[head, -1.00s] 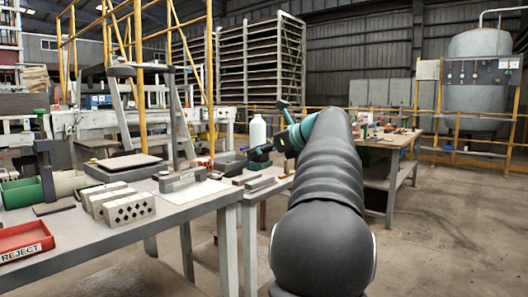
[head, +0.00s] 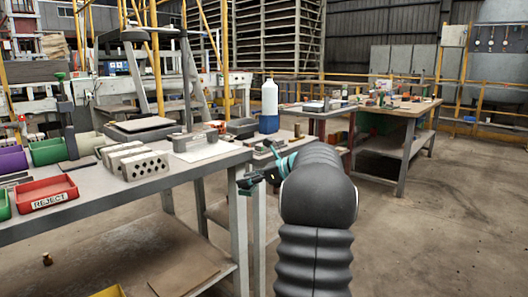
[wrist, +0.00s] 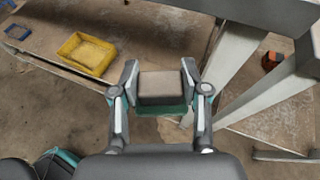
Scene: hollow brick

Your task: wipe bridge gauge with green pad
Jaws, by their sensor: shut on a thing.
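My gripper (wrist: 161,80) is shut on a block-shaped pad with a grey-brown face (wrist: 162,84) and a green layer (wrist: 163,109) along one side.
A white and blue bottle (head: 269,106) stands behind. A yellow tray (wrist: 86,53) is on the lower shelf. Open floor lies right.

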